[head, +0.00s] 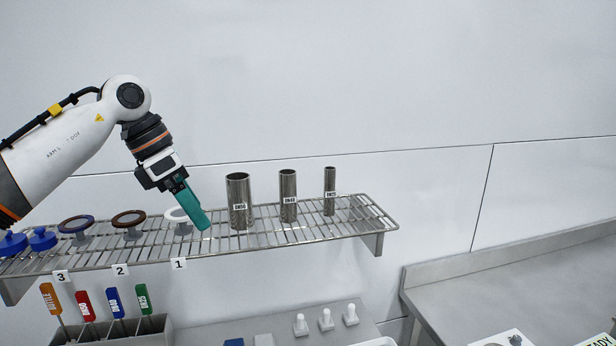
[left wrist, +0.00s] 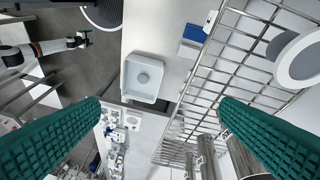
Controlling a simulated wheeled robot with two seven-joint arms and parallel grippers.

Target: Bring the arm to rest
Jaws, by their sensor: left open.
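My left arm comes in from the left in the head view. Its gripper (head: 197,212) has teal fingers that point down and to the right, over the wire shelf (head: 300,232) and close to a white-rimmed ring (head: 176,214). In the left wrist view the two teal fingers of the left gripper (left wrist: 161,104) are wide apart with nothing between them. A small white and orange arm at the upper left of that view ends in a dark gripper (left wrist: 83,40), which looks like my right one; its jaws are too small to read.
Metal tubes (head: 238,190) labelled in white stand on the shelf right of the gripper. Rings and blue knobs (head: 42,238) sit left of it. Below are coloured-handled tools (head: 84,304) and white pegs (head: 326,320). The wall above the shelf is clear.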

